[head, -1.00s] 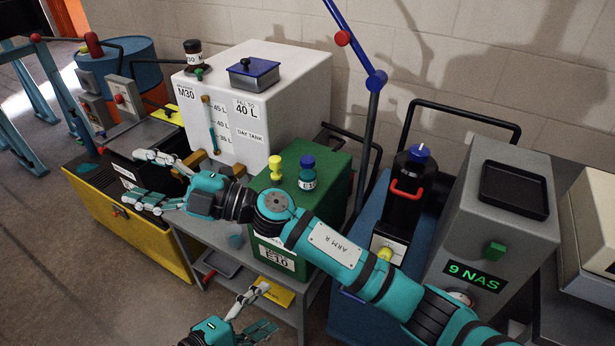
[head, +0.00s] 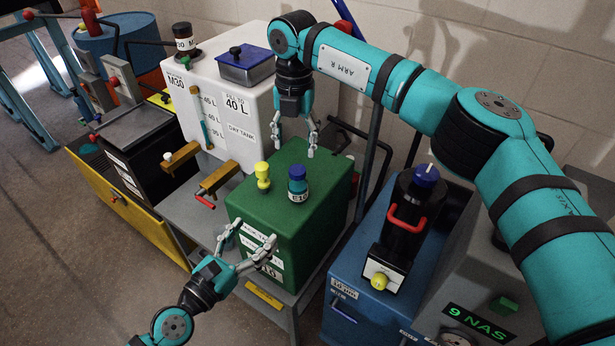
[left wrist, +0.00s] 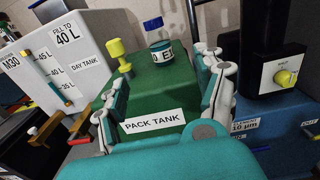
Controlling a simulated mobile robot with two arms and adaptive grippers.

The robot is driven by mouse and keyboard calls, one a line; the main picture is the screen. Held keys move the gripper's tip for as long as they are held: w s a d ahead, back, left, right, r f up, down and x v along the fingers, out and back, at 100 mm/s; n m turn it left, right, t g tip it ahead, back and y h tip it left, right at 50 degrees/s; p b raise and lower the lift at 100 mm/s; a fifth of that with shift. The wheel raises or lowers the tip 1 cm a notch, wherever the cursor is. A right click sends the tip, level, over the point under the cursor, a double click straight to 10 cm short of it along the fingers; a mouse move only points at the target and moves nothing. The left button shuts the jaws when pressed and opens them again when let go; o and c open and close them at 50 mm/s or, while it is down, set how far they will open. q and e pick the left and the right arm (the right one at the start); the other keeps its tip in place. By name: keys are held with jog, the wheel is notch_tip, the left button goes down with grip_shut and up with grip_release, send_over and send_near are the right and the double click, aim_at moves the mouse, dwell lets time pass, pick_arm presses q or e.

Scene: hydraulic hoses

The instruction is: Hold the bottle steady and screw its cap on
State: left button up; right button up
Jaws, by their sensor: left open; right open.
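A small teal bottle (head: 298,187) with a white label and a blue cap (head: 297,172) on top stands upright on the green tank (head: 245,195). The bottle also shows in the left wrist view (left wrist: 161,53); I cannot tell how tightly the cap sits. My left gripper (head: 250,236) is open and empty at the near face of the green tank, in front of and below the bottle. Its spread fingers frame the tank top in the left wrist view (left wrist: 155,95). My right gripper (head: 294,144) is open and empty, pointing down, above and behind the bottle.
A yellow knob (head: 262,176) stands on the green tank just left of the bottle. A black canister with a red handle (head: 407,215) stands to the right.

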aim_at(292, 190)
pick_arm(q)
jog(key=shift+a, duration=0.1)
jog(key=shift+s+r, duration=0.1)
jog(key=x, duration=1.7)
jog(key=shift+w+d, duration=0.25)
grip_shut()
